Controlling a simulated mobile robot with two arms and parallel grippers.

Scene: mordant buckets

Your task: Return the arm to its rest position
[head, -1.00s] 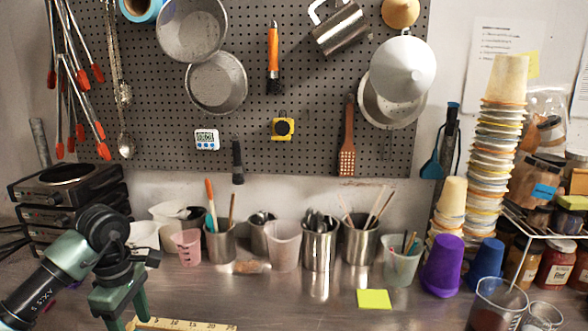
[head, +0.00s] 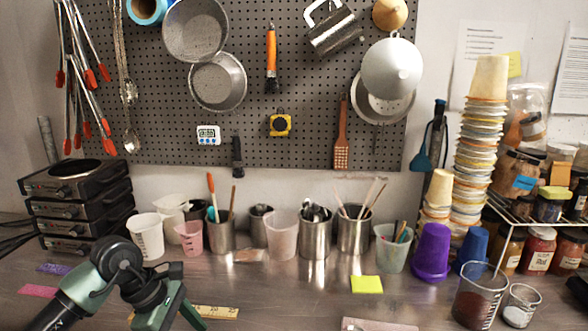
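My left arm comes in from the lower left in the head view. Its green and black gripper (head: 178,318) hangs low over the metal bench at the bottom edge of the picture. Two green fingers show spread apart, with nothing visible between them; their tips are cut off by the edge. A yellow ruler (head: 218,311) lies on the bench just right of the gripper. My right arm and gripper are not in view.
Steel and plastic beakers with tools line the wall, among them a steel pot (head: 315,240). Stacked black hotplates (head: 75,205) stand left. A purple cup (head: 431,252), a beaker with dark red contents (head: 478,298) and a smaller beaker (head: 520,306) stand right. The middle bench is largely clear.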

